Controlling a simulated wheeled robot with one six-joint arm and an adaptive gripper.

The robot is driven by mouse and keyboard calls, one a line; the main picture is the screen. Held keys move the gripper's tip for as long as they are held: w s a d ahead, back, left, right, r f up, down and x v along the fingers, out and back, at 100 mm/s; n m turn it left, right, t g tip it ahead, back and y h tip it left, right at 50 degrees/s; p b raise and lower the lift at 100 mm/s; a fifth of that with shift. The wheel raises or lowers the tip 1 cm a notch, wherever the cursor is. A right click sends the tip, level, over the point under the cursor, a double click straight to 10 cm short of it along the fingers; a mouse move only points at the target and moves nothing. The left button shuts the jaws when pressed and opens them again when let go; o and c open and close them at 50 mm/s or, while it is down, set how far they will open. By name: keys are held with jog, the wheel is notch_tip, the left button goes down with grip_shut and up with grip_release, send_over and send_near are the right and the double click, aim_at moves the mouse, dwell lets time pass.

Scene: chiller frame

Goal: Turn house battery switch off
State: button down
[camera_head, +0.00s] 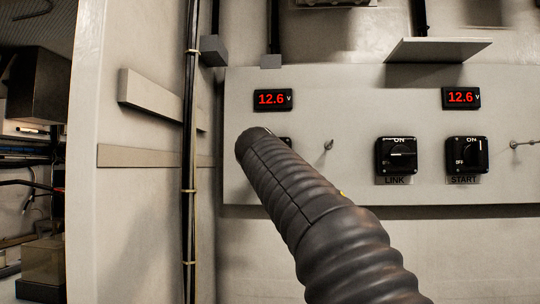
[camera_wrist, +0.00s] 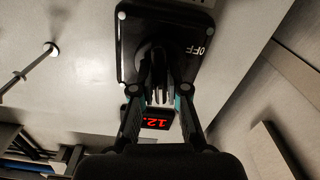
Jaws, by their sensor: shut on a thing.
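A black rotary switch (camera_wrist: 130,50) with a white OFF mark fills the top middle of the wrist view. My gripper (camera_wrist: 158,92) is at its knob (camera_wrist: 156,60), with a finger on each side, and is shut on it. The fingers hide part of the knob, so its exact angle is hard to tell. In the head view my arm covers most of this switch; only a dark edge (camera_head: 287,141) shows below the left display. Its name label is hidden, so I cannot read whether it says house.
The left voltage display (camera_head: 272,99) reads 12.6 V; it shows partly in the wrist view (camera_wrist: 156,120). The LINK switch (camera_head: 396,155) and START switch (camera_head: 467,155) stand to the right, below another 12.6 V display (camera_head: 461,98). A small metal toggle (camera_head: 328,146) sticks out close to my arm.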

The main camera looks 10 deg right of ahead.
jog(key=shift+a+f+n+p, duration=0.1)
jog(key=shift+n+p, duration=1.7)
jog(key=shift+n, duration=5.9)
jog(key=c, duration=1.2)
grip_release()
jog(key=v, duration=1.2)
